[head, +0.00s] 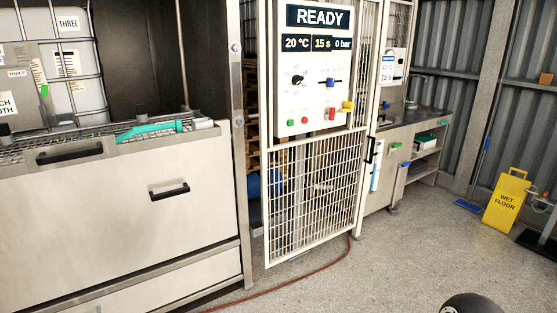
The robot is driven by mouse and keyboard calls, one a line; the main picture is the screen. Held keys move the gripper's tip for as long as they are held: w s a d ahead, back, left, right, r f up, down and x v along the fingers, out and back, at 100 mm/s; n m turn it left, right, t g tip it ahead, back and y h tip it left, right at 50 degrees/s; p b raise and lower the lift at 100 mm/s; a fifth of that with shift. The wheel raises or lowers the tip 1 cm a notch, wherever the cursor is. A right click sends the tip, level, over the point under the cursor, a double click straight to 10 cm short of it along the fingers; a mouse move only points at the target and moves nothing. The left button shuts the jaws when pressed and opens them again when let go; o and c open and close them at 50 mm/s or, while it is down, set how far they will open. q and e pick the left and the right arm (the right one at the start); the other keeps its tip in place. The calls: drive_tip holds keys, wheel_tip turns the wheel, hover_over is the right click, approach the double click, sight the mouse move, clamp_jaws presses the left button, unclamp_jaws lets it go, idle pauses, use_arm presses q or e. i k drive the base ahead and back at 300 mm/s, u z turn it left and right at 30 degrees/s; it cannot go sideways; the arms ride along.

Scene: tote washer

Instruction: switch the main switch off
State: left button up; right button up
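A white control panel (315,65) hangs on the mesh gate, its display (318,17) lit with READY above "20 °C", "15 s" and "0 bar". No readable label shows which one is the main switch. Neither of my grippers is in view.
The steel washer front (110,220) with black handles fills the left. A mesh gate (315,195) stands below the panel. A reddish hose (290,287) crosses the floor. A yellow WET FLOOR sign (507,200) stands right. The floor at centre right is clear.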

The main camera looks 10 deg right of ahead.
sight(332, 116)
drive_tip(key=z, duration=0.25)
drive_tip(key=i, duration=1.25)
drive_tip(key=z, duration=0.4)
drive_tip(key=i, duration=1)
drive_tip(key=z, duration=0.45)
drive_tip(key=i, duration=1.05)
drive_tip(key=z, duration=0.25)
